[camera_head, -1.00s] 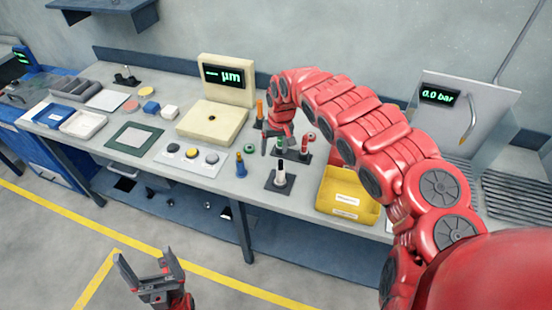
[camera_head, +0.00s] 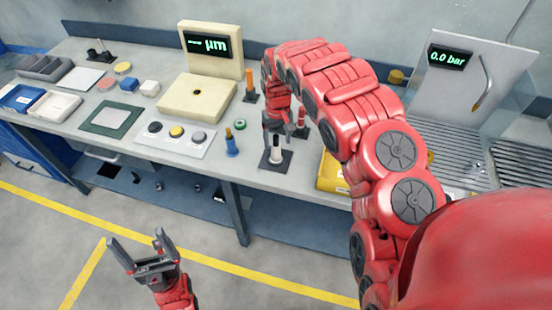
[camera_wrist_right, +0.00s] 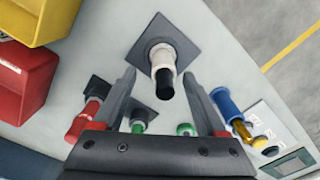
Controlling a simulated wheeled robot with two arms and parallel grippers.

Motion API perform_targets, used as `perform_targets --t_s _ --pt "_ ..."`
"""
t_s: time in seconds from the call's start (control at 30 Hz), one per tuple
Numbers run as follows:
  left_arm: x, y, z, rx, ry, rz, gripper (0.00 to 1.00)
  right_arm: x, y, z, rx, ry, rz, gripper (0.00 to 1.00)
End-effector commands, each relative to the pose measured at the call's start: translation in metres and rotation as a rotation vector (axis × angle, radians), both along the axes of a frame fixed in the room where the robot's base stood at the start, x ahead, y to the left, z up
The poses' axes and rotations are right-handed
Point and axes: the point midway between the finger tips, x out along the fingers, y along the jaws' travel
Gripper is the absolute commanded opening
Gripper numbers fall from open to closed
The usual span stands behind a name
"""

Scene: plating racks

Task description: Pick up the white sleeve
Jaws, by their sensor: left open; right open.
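The white sleeve (camera_head: 275,154) stands upright around a black-tipped post on a dark square base (camera_head: 270,167) near the bench's front edge. In the right wrist view the white sleeve (camera_wrist_right: 162,58) is just beyond the fingertips, roughly centred between them. My right gripper (camera_head: 281,130) is open and empty, with its fingers above and slightly behind the sleeve; it also shows in the right wrist view (camera_wrist_right: 158,82). My left gripper (camera_head: 138,245) is open and empty over the floor in front of the bench.
A blue piece with a brass pin (camera_head: 231,143) stands left of the sleeve. Red (camera_wrist_right: 84,122) and green (camera_wrist_right: 139,120) pieces stand close to my right fingers. Yellow (camera_wrist_right: 38,20) and red (camera_wrist_right: 22,82) bins are nearby. The bench around the sleeve's base is clear.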

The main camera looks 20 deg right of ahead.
Motion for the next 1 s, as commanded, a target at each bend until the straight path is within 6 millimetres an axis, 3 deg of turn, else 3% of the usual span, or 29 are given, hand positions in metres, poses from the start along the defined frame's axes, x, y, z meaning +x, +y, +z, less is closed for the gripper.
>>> perform_targets --t_s 0.23,0.37,0.6,0.8,1.0 --pt "0.000 0.000 -0.011 0.000 0.000 0.000 0.88 -0.002 0.004 -0.022 0.000 0.003 0.003 0.74" --pt "0.000 0.000 0.010 0.000 -0.001 0.000 0.88 -0.005 0.005 -0.028 0.001 0.006 0.001 0.74" --pt "0.000 0.000 0.016 0.000 0.000 0.000 0.88 -0.004 0.004 -0.052 0.000 0.003 -0.001 0.74" --pt "0.000 0.000 0.015 0.000 0.000 0.000 0.88 -0.004 0.004 -0.053 -0.001 0.002 -0.001 0.74" --pt "0.000 0.000 0.015 0.000 0.000 0.000 0.88 -0.003 0.004 -0.053 -0.001 0.001 0.000 0.38"
